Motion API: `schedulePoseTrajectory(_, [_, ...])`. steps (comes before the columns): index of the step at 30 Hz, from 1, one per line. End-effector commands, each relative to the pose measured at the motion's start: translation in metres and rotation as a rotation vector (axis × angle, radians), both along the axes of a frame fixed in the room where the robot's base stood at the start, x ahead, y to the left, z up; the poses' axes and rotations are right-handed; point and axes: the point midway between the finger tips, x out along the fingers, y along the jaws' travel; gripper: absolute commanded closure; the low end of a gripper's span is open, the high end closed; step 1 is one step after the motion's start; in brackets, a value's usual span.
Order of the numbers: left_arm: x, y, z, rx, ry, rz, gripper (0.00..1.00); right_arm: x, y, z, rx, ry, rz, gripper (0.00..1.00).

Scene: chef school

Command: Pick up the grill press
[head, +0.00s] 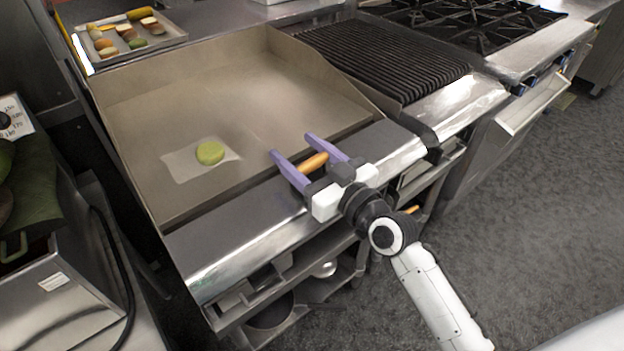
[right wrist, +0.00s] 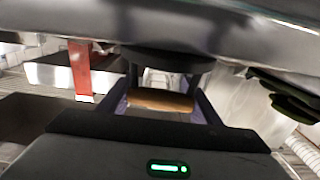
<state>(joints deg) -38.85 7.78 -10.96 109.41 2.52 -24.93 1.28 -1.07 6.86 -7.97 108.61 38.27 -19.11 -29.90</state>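The grill press shows as a short orange-brown wooden handle (head: 314,162) between the two purple fingers of my right gripper (head: 293,148), over the griddle's front ledge. In the right wrist view the handle (right wrist: 160,100) spans most of the gap between the widely spread fingers. A dark round part (right wrist: 167,62), apparently its plate, shows beyond the handle there. I cannot make out the plate in the head view. The fingers are apart, at or close to the handle's ends; any contact is unclear. My left gripper is not in view.
The flat griddle (head: 250,95) holds a green round patty (head: 210,152) on a pale sheet. A ribbed grill (head: 385,55) and burner stove (head: 470,20) stand to the right. A food tray (head: 165,42) is at back left. Shelves with cookware lie below the griddle.

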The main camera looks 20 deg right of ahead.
Motion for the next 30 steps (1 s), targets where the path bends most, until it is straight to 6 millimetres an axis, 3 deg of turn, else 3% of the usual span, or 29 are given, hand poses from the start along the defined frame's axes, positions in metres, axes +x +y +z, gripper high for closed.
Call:
schedulePoseTrajectory(1, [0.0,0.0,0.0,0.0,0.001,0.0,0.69,0.0,0.0,0.0,0.0,0.0,0.0,0.52])
schedulePoseTrajectory(8, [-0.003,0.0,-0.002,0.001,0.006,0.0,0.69,0.0,0.0,0.0,-0.001,0.001,0.0,0.91])
schedulePoseTrajectory(17, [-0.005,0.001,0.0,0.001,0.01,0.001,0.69,0.0,0.0,0.01,0.002,-0.01,-0.001,0.91])
schedulePoseTrajectory(30, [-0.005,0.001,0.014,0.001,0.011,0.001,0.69,0.0,0.0,0.085,0.003,-0.013,-0.001,0.91])
